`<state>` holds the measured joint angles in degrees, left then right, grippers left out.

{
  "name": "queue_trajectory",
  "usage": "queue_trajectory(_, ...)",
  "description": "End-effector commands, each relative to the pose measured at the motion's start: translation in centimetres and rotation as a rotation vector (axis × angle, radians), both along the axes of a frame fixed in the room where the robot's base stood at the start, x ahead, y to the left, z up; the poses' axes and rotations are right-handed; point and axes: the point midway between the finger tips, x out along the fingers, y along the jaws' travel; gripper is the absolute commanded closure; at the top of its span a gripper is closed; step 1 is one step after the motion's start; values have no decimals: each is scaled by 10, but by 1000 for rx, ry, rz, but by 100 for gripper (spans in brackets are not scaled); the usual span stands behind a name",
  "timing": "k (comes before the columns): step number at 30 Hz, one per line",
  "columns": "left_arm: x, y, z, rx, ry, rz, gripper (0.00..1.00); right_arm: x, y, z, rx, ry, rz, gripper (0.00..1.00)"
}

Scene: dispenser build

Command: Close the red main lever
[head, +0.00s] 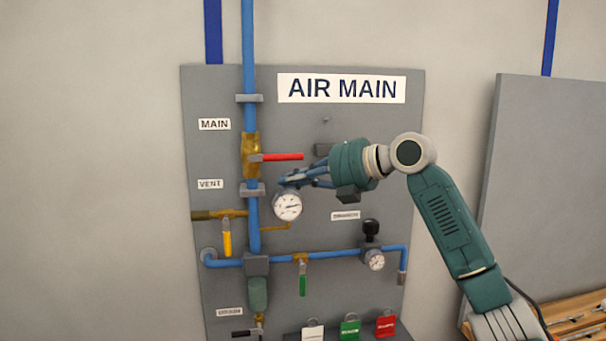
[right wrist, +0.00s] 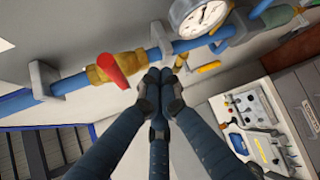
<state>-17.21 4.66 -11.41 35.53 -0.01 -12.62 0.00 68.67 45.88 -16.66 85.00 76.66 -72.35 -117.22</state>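The red main lever (head: 283,157) sticks out horizontally to the right from the brass main valve (head: 251,145) on the vertical blue pipe. In the right wrist view the red lever (right wrist: 113,70) points toward the camera, left of my fingertips, with the brass valve (right wrist: 122,66) behind it. My right gripper (head: 288,182) is just below and right of the lever, by the upper gauge. In the right wrist view the right gripper's (right wrist: 162,78) fingers come together at the tips with nothing seen between them. They look apart from the lever. My left gripper is not in view.
The round gauge (head: 288,206) sits right below my right fingertips. A yellow vent lever (head: 227,240) and a green lever (head: 302,281) hang lower on the grey panel (head: 345,285). A wooden bench (head: 570,312) is at right.

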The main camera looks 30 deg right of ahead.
Motion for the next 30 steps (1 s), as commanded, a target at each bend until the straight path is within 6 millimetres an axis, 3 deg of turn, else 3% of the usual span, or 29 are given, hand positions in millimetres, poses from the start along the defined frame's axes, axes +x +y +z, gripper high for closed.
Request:
queue_trajectory(1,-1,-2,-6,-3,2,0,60,-1,5,-5,-1,-1,3,100)
queue_trajectory(8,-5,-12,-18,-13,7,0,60,-26,11,26,-3,0,1,100)
queue_trajectory(17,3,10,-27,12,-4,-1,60,-55,19,62,-3,7,1,100)
queue_trajectory(23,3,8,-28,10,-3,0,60,-61,21,69,-2,10,0,100)
queue_trajectory(30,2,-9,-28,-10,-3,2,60,-61,21,68,-3,11,0,100)
